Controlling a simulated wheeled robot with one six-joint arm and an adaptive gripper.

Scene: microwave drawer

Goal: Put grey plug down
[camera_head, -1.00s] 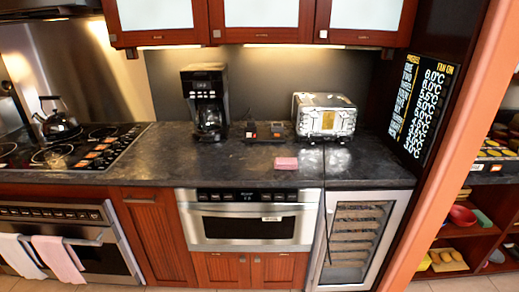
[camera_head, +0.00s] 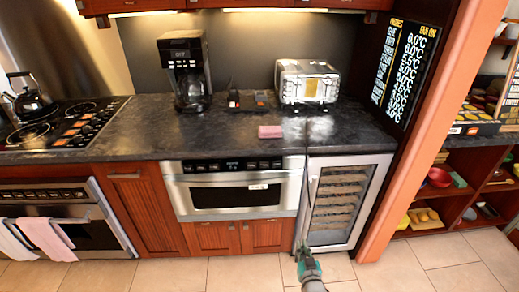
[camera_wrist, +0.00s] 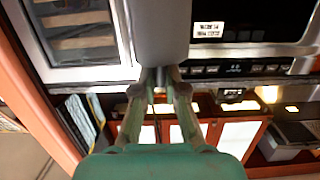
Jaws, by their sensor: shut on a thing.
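My gripper (camera_wrist: 160,84) is shut in the wrist view. Its two fingers close on a smooth grey thing (camera_wrist: 161,32), which I take to be the grey plug. This thing runs up out of the top of the picture, so its far end is hidden. In the head view my green gripper (camera_head: 303,252) shows at the bottom, in front of the lower left part of the wine cooler (camera_head: 340,198). It is below counter height. The plug cannot be made out clearly there.
The dark counter (camera_head: 235,135) bears a coffee maker (camera_head: 187,75), a silver toaster (camera_head: 307,83) and a pink block (camera_head: 270,132). A microwave drawer (camera_head: 235,190) sits below. A stove (camera_head: 68,125) is left, open shelves (camera_head: 455,195) right. The floor (camera_head: 235,272) in front looks clear.

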